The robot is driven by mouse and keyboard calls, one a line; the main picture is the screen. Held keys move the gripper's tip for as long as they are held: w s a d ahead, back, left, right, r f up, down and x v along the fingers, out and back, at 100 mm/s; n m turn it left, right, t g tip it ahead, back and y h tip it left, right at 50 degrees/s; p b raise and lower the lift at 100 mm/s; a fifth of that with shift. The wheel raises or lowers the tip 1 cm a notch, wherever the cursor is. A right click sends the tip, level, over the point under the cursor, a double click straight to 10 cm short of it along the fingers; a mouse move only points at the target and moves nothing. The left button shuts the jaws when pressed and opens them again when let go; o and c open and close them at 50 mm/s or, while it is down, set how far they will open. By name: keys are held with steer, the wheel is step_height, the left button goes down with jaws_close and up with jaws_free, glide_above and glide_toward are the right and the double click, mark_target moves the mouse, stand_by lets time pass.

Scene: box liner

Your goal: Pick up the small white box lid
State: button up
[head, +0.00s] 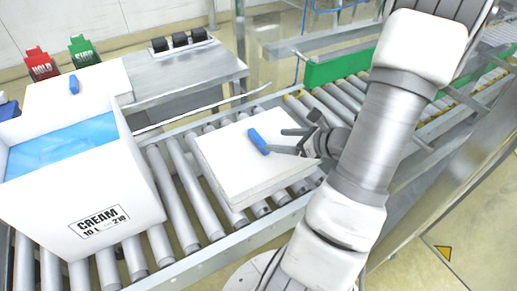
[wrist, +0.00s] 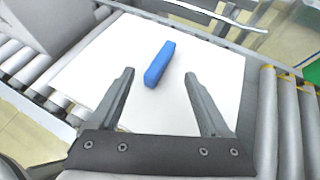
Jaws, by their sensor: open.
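The white lid (head: 235,175) lies flat on the roller conveyor, with a blue block-shaped handle (head: 258,141) on its top. In the wrist view the white lid (wrist: 205,78) fills the middle, and its blue handle (wrist: 159,64) stands just beyond my fingertips. My gripper (head: 290,140) is to the right of the handle, low over the lid. In the wrist view my gripper (wrist: 160,75) is open and empty, with its fingers spread wide. The handle lies ahead, roughly between the lines of the two fingers, and looks apart from both.
A white box (head: 138,208) marked CREAM, with a blue liner (head: 65,145), stands left on the roller conveyor (head: 175,180). Behind it are a red HOLD bin (head: 40,64), a green SHIP bin (head: 83,51) and a grey table (head: 185,70). Rollers are free right of the lid.

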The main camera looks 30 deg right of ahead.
mark_target(260, 139)
steer(key=b+x, duration=0.2)
steer(key=x, duration=0.5)
steer(key=shift+w+f, duration=0.2)
steer(key=shift+w, duration=0.1)
jaws_close()
